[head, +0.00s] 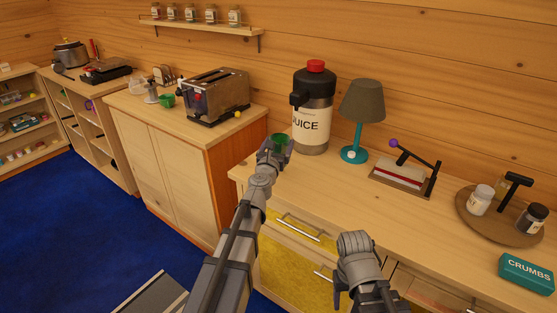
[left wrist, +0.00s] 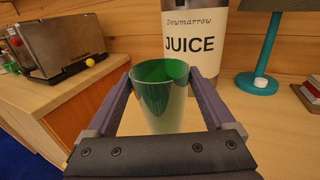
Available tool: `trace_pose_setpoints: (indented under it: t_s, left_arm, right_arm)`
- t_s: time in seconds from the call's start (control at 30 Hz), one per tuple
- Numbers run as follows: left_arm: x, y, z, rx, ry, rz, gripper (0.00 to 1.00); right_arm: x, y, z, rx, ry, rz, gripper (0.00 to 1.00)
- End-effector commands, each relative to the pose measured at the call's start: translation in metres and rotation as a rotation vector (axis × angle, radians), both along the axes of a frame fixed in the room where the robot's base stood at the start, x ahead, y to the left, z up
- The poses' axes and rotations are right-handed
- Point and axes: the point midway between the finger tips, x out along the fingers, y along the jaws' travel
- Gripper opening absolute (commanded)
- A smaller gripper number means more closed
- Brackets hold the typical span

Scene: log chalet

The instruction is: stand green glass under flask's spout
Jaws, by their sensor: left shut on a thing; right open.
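The juice flask (head: 312,132) is a tall labelled container with a black top, red cap and black spout (head: 299,98) jutting left. It stands on the wooden counter; its label shows in the left wrist view (left wrist: 190,45). My left gripper (head: 274,151) is shut on the green glass (head: 279,140), which is upright between the fingers in the left wrist view (left wrist: 160,95). The glass is in front of the flask, lower than the spout; I cannot tell whether it touches the counter or is directly below the spout. My right gripper (head: 356,262) is open, before the drawers.
A teal lamp (head: 355,120) stands right of the flask, then a press-like device (head: 402,172), a round tray (head: 490,232) with jars and a CRUMBS box (head: 527,272). A toaster (head: 215,95) and another green cup (head: 167,101) are on the left cabinet. The counter's front middle is clear.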

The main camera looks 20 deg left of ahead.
Motion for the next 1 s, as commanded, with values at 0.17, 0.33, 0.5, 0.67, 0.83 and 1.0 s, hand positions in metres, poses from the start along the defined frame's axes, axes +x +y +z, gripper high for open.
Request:
trace_pose_setpoints:
  t_s: [0.17,0.33,0.5,0.67,0.83,1.0]
  left_arm:
    - [0.000,0.000,-0.010,0.000,0.000,0.000,0.21]
    - [0.000,0.000,-0.032,0.000,0.000,0.000,0.21]
    - [0.000,0.000,-0.038,0.000,0.000,0.000,0.21]
    - [0.000,0.000,-0.036,0.000,0.000,0.000,0.21]
    - [0.000,0.000,-0.041,0.000,0.000,0.000,0.21]
    - [0.000,0.000,-0.039,0.000,0.000,0.000,1.00]
  right_arm:
    - [0.000,0.000,-0.010,0.000,0.000,0.000,0.62]
    - [0.000,0.000,-0.032,0.000,0.000,0.000,0.62]
    - [0.000,0.000,-0.038,0.000,0.000,0.000,0.62]
    - [0.000,0.000,-0.036,0.000,0.000,0.000,0.62]
    - [0.000,0.000,-0.041,0.000,0.000,0.000,0.62]
    - [0.000,0.000,-0.039,0.000,0.000,0.000,0.62]
